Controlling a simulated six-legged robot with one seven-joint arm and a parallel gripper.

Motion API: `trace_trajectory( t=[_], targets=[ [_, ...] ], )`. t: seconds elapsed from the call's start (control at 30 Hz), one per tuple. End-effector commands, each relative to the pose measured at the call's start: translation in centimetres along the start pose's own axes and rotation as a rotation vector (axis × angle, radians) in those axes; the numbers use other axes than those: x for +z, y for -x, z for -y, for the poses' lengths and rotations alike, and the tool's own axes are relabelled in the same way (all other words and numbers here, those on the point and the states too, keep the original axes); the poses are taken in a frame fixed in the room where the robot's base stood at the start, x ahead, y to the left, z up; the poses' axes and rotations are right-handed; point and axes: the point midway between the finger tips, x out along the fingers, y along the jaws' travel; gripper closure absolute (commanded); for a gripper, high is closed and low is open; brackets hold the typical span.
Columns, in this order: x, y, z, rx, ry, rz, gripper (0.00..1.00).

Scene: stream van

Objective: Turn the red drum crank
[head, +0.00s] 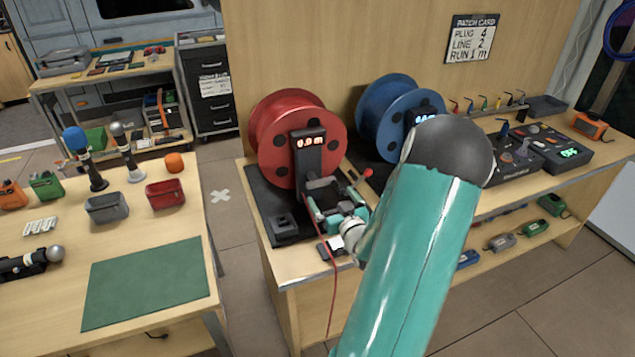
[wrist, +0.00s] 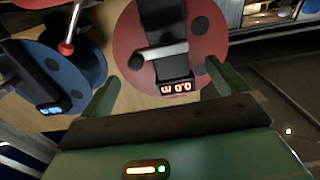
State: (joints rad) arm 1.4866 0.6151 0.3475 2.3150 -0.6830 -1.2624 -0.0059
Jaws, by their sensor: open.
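The red drum (head: 268,128) stands upright on a dark base on the bench, behind a dark post with a lit display (head: 308,142) that appears to read 0.0 m. A small red knob (head: 368,173) on a pale stem is right of the post; the wrist view, which is upside down, shows a red knob (wrist: 67,47) at left. A grey bar (wrist: 160,53) crosses the post; I cannot tell whether it is the crank arm. My gripper (head: 330,207) is open in front of the post. Its fingers (wrist: 160,75) are apart, with nothing clearly between them.
A blue drum (head: 378,110) stands to the right, partly hidden by my arm. A red cable (head: 332,285) hangs over the bench's front edge. A control box (head: 560,150) is farther right. A left table holds microphones, bins and a green mat (head: 145,283). A floor gap separates the tables.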

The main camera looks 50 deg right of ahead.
Motion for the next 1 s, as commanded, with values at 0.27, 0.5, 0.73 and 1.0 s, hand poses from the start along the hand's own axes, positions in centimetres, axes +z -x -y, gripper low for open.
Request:
trace_trajectory(
  t=[0.27,0.5,0.73,1.0],
  targets=[
    [0.0,-5.6,0.3,-0.003,-0.002,-0.001,0.0],
    [0.1,-8.6,0.6,-0.004,-0.001,0.001,0.0],
    [0.0,-9.0,0.7,-0.004,-0.001,0.001,0.0],
    [0.0,-9.0,0.6,-0.004,-0.001,0.002,0.33]
  ],
)
